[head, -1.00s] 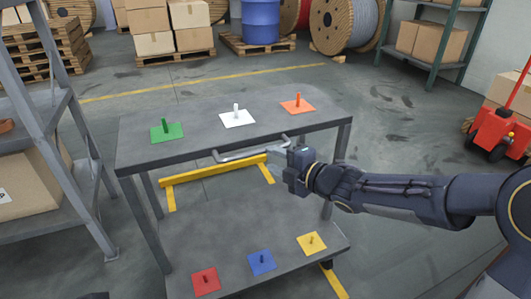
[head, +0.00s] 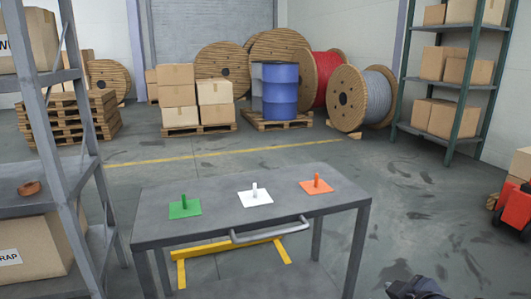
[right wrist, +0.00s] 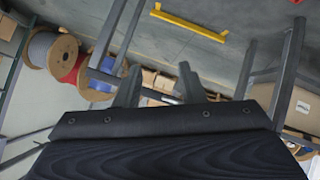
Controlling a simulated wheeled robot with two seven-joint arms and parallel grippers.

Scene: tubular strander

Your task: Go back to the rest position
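My right gripper shows only in part at the bottom right edge of the head view (head: 415,288), to the right of the grey cart (head: 300,258) and apart from its handle (head: 285,230). In the right wrist view its two fingers (right wrist: 160,88) stand apart with nothing held between them. My left gripper is not in view. The cart's top carries a green plate (head: 185,208), a white plate (head: 255,197) and an orange plate (head: 316,186), each with an upright peg.
A grey shelf (head: 75,160) stands close at the left. A green shelf (head: 455,85) and a red machine (head: 513,212) are at the right. Cable reels (head: 348,98), a blue drum (head: 280,90) and boxes on pallets line the back. The floor behind the cart is free.

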